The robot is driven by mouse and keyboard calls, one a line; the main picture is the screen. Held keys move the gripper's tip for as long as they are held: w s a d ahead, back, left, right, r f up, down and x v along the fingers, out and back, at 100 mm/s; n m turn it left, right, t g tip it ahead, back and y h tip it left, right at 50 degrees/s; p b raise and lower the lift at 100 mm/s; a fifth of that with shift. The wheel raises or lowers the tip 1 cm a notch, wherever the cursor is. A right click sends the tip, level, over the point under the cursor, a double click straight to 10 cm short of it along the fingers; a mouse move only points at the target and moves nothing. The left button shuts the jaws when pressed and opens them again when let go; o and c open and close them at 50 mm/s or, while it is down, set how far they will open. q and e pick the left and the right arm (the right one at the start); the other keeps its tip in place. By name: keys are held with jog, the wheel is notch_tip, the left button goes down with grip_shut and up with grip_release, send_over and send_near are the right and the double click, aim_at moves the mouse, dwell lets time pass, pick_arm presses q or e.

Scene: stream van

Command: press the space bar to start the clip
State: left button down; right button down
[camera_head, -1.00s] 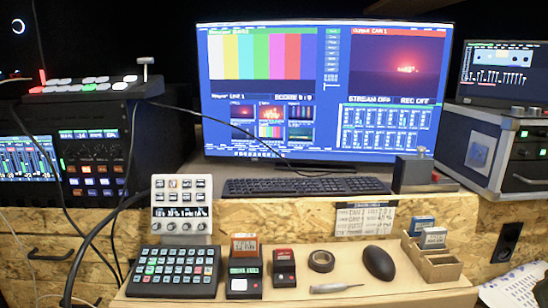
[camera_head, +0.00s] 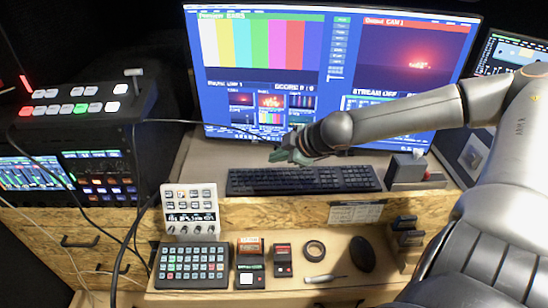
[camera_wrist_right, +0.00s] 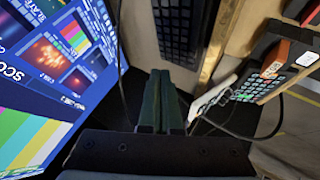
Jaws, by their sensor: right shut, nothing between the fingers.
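The black keyboard (camera_head: 303,181) lies on the wooden shelf in front of the monitor. Its space bar is too small to pick out. My right gripper (camera_head: 284,152) has green fingers and hangs behind and above the left half of the keyboard, near the monitor's lower edge. Its fingers are shut with nothing between them. In the right wrist view the shut fingers (camera_wrist_right: 160,98) point towards the shelf, with the keyboard (camera_wrist_right: 179,32) beyond them. Contact with anything cannot be told. The monitor (camera_head: 330,70) shows colour bars at left and a red picture at right. My left gripper is out of view.
A grey box with a lever (camera_head: 408,170) stands right of the keyboard. A white keypad (camera_head: 190,208) stands at the left. A button panel (camera_head: 190,265), a tape roll (camera_head: 314,249) and a mouse (camera_head: 362,254) lie on the lower ledge. Cables run at the left.

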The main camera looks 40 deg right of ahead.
jog(key=shift+d+r, duration=0.35)
jog(key=shift+r, duration=0.25)
jog(key=shift+f, duration=0.1)
jog(key=b, duration=0.5)
send_over(274, 188)
jog(key=s, duration=0.1)
jog(key=f, duration=0.7)
jog(key=shift+d+f, duration=0.15)
jog(key=shift+d, duration=0.15)
jog(key=shift+f+b, duration=0.7)
jog(key=shift+b, duration=0.1)
jog(key=shift+f+b, duration=0.4)
